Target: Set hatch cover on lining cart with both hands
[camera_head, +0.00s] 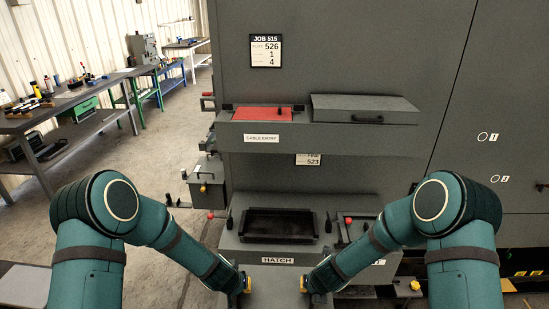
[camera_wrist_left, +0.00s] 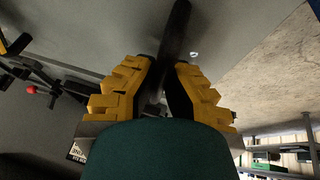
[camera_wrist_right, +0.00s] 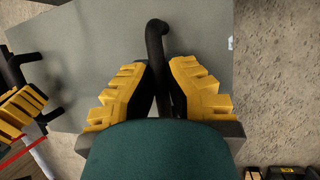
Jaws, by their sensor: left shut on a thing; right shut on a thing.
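The hatch cover (camera_head: 275,290) is a flat grey panel low in the head view, between my two grippers and in front of the HATCH ledge. My left gripper (camera_head: 247,284) is shut on a black bar handle (camera_wrist_left: 176,35) at the cover's left side; the grey panel (camera_wrist_left: 110,22) fills much of the left wrist view. My right gripper (camera_head: 304,285) is shut on the other black handle (camera_wrist_right: 158,40), with the panel (camera_wrist_right: 105,45) behind it. The cover's near edge is cut off in the head view. I cannot identify the lining cart with certainty.
A dark rectangular hatch recess (camera_head: 278,225) sits above the HATCH label (camera_head: 277,261). Above it is a ledge with a red panel (camera_head: 264,114) and a grey lidded box (camera_head: 364,108). A grey flat surface (camera_head: 24,284) shows bottom left.

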